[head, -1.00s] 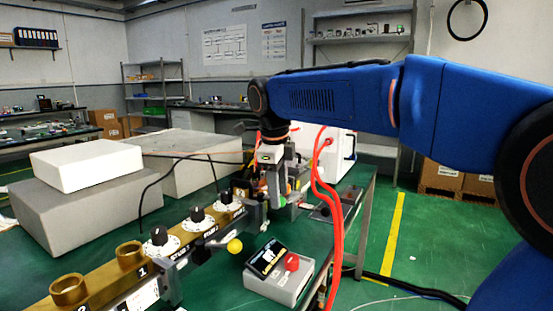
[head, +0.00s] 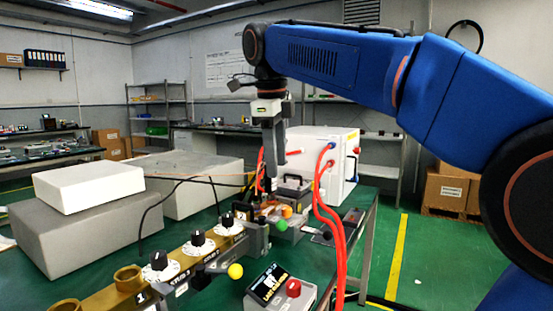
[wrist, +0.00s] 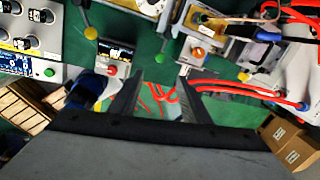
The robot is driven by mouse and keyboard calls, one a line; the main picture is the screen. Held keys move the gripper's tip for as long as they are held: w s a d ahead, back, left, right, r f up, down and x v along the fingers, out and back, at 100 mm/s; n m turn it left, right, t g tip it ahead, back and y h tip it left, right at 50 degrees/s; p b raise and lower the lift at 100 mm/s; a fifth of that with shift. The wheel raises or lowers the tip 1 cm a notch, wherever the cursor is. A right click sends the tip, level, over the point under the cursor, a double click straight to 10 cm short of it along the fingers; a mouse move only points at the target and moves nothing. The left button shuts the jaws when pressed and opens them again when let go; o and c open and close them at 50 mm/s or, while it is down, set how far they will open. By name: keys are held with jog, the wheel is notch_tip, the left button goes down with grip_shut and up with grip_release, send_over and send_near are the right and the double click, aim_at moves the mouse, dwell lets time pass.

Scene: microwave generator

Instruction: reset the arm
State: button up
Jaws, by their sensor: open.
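My gripper (head: 270,178) hangs from my blue arm in the head view, pointing down above the far end of the brass bench assembly. In the wrist view its two dark fingers (wrist: 160,85) are spread apart with nothing between them. Green floor or tabletop and red cables show beyond the gap. The brass waveguide assembly (head: 90,302) with several black knobs (head: 198,238) runs along the table below and left of the gripper. Whether the fingertips clear the parts behind them is hard to tell in the head view.
A white box (head: 338,152) with red cables (head: 326,210) stands behind and right of the gripper. A small control box (head: 303,297) with a red knob sits at the front. Grey blocks (head: 85,225) fill the table's left. Open floor lies right.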

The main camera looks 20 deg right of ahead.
dwell(0.3)
jog(key=s+d+f+n+t, duration=0.1)
jog(key=s+d+f+n, duration=0.2)
jog(key=s+f+n, duration=0.5)
jog(key=s+d+f+n+t, duration=0.1)
jog(key=s+d+f+n, duration=0.3)
jog(key=s+f+n, duration=0.4)
jog(key=s+d+f+n+t+y, duration=0.1)
jog(key=s+d+f+n, duration=0.3)
jog(key=f, duration=1.4)
jog(key=s+n, duration=0.4)
jog(key=n, duration=0.1)
jog(key=shift+d+f, duration=0.15)
jog(key=shift+f, duration=0.2)
jog(key=shift+s, duration=0.1)
